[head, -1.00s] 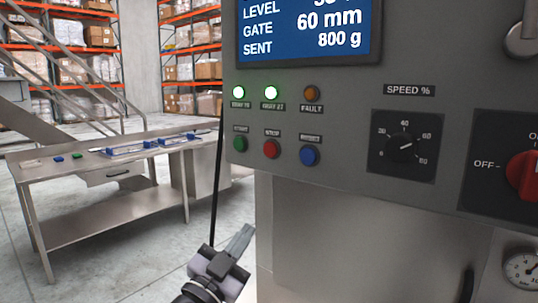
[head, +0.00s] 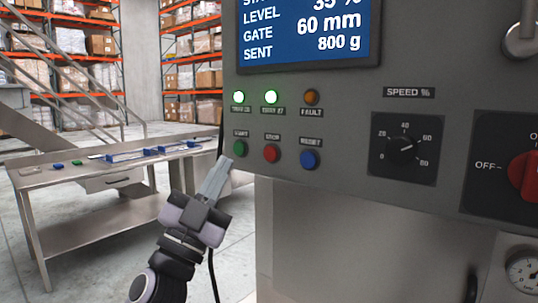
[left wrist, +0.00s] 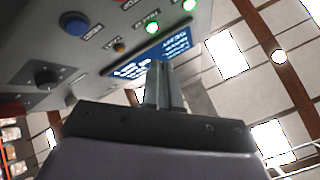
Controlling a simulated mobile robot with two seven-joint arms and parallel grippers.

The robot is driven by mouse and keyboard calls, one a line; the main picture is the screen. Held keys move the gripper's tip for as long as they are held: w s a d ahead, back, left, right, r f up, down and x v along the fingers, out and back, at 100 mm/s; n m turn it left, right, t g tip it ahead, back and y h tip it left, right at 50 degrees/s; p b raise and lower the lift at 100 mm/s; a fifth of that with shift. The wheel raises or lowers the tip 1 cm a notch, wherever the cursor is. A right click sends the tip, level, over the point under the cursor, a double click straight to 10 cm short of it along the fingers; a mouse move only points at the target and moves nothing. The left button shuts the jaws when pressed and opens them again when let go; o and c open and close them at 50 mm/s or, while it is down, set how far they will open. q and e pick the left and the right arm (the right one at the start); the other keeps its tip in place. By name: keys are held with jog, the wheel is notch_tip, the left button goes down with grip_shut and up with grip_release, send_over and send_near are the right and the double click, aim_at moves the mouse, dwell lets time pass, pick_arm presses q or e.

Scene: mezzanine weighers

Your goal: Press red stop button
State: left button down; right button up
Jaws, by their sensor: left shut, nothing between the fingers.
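The red stop button (head: 271,153) sits on the grey control panel (head: 350,185), between the green start button (head: 239,148) and the blue reset button (head: 309,159). Two lamps above are lit green. My left gripper (head: 222,162) is shut and empty, pointing up, with its fingertips just left of and below the green button and left of the red one. I cannot tell whether it touches the panel. In the left wrist view the shut fingers (left wrist: 163,68) point toward the panel, where the blue button (left wrist: 74,23) shows at upper left. My right gripper is not in view.
A speed dial (head: 404,146) and a red rotary switch (head: 524,176) are on the panel's right. A display (head: 306,32) is above. A steel table (head: 75,178) with blue trays stands behind at left. Shelving is at the back.

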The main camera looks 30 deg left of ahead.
aim_at(270, 154)
pick_arm(q)
jog(key=w, duration=0.3)
jog(key=w+b, duration=0.1)
jog(key=w, duration=0.4)
jog(key=shift+w+d+b, duration=0.35)
dwell(0.7)
dwell(0.9)
jog(key=shift+w, duration=0.4)
